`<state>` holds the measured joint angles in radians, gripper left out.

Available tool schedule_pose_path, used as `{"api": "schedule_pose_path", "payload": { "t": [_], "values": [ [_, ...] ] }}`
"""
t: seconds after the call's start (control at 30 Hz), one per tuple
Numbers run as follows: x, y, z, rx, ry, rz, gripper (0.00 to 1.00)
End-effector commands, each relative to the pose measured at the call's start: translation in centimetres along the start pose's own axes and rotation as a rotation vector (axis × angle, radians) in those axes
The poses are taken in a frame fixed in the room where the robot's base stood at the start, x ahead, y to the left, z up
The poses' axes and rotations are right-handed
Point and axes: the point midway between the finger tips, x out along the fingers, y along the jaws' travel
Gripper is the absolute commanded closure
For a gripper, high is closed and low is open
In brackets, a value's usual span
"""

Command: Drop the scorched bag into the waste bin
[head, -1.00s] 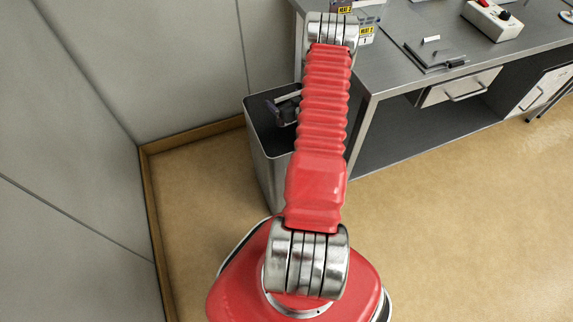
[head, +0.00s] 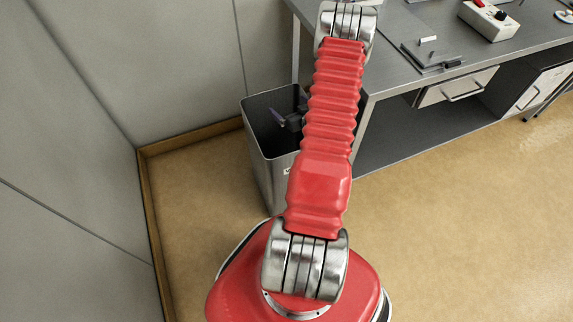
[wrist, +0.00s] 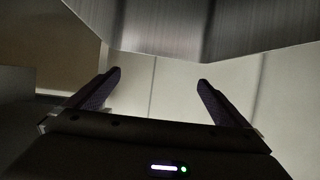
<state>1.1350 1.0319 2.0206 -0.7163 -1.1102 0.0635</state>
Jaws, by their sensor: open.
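The waste bin (head: 265,165) is a tall, open-topped metal bin on the floor at the left end of the bench. My gripper (head: 293,118) shows as a dark shape at the bin's mouth, partly hidden by my red arm. In the wrist view my gripper (wrist: 158,80) has its two dark fingers wide apart with nothing between them. I cannot make out the scorched bag in either current view. The bin's interior is dark and partly covered by my arm, so its contents cannot be told.
A grey metal bench (head: 390,70) stands right of the bin, with a flat dark plate (head: 432,55) and a white control box (head: 488,20) on it. Grey wall panels (head: 100,70) close the left and back. The tan floor (head: 450,220) at right is clear.

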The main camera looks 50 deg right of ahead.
Motion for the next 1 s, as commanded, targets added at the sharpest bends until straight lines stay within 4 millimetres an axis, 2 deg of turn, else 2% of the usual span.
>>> {"api": "schedule_pose_path", "payload": {
  "t": [0.2,0.4,0.57,1.0],
  "values": [
    [-4.0,0.1,-0.1,0.001,0.0,0.002,0.0],
    [-6.5,0.1,0.0,0.0,0.001,0.002,0.0],
    [-7.2,-0.1,0.0,0.0,0.0,0.0,0.0],
    [-7.1,-0.1,0.0,-0.001,0.0,0.0,0.0]
  ]
}}
